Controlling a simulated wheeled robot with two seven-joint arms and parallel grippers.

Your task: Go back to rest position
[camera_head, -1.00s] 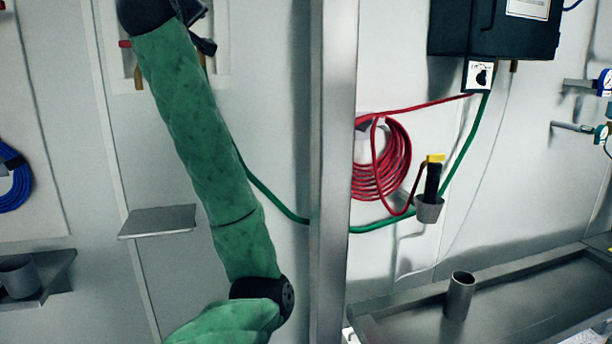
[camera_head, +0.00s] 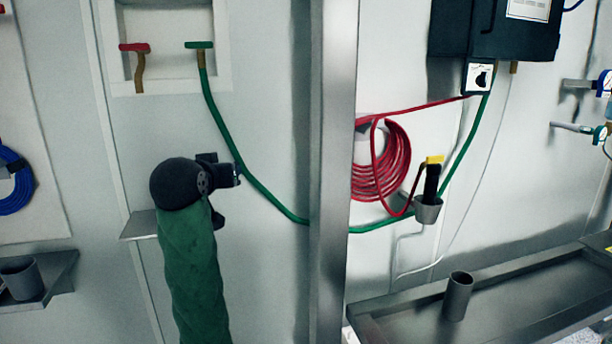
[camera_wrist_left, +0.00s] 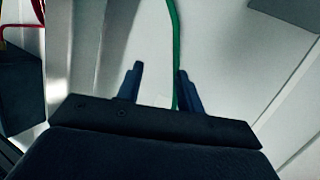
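My left arm, in a green sleeve, comes up from the bottom left of the head view. Its black wrist hides part of the small wall shelf (camera_head: 138,225). My left gripper (camera_head: 228,178) points to the right there, in front of the wall and close to the green hose (camera_head: 262,190) in the picture. In the left wrist view my left gripper (camera_wrist_left: 160,76) has its two dark fingers apart with nothing held between them. The green hose (camera_wrist_left: 174,45) runs behind the gap between them. My right gripper is in neither view.
A recessed box holds a red-handled valve (camera_head: 135,48) and a green-handled valve (camera_head: 199,45). A metal post (camera_head: 334,170) stands right of my arm. Beyond it are a coiled red hose (camera_head: 395,165), a metal trough (camera_head: 400,325) and a grey cup (camera_head: 458,297).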

